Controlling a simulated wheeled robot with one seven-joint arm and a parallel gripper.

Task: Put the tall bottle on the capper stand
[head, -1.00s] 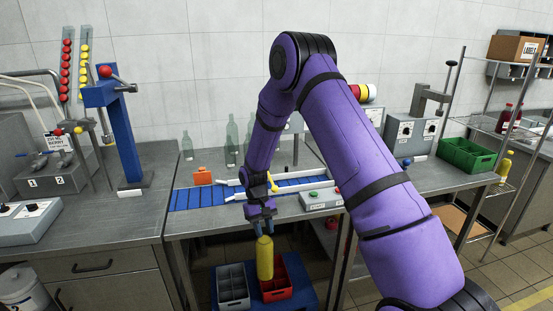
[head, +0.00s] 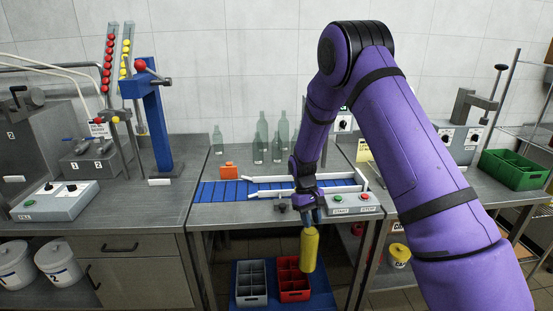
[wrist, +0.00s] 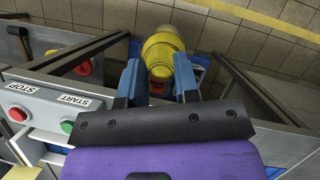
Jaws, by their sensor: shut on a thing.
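My gripper (head: 311,218) is shut on a tall yellow bottle (head: 309,250) and holds it, slightly tilted in the picture, in front of the middle bench. In the wrist view the bottle (wrist: 165,55) shows between the blue fingers of my gripper (wrist: 158,82). The capper stand (head: 157,120) is a blue column with a red-knobbed lever on the left bench, far to the left of my gripper. Its base is at the bench's right part, and I see no bottle on it.
A grey crate (head: 251,297) and a red crate (head: 294,291) stand low below the bottle. A blue conveyor (head: 230,190) with an orange block (head: 229,169) and a start-stop box (head: 353,203) are on the middle bench. Clear glass bottles (head: 262,130) stand behind. A green crate (head: 513,169) is at right.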

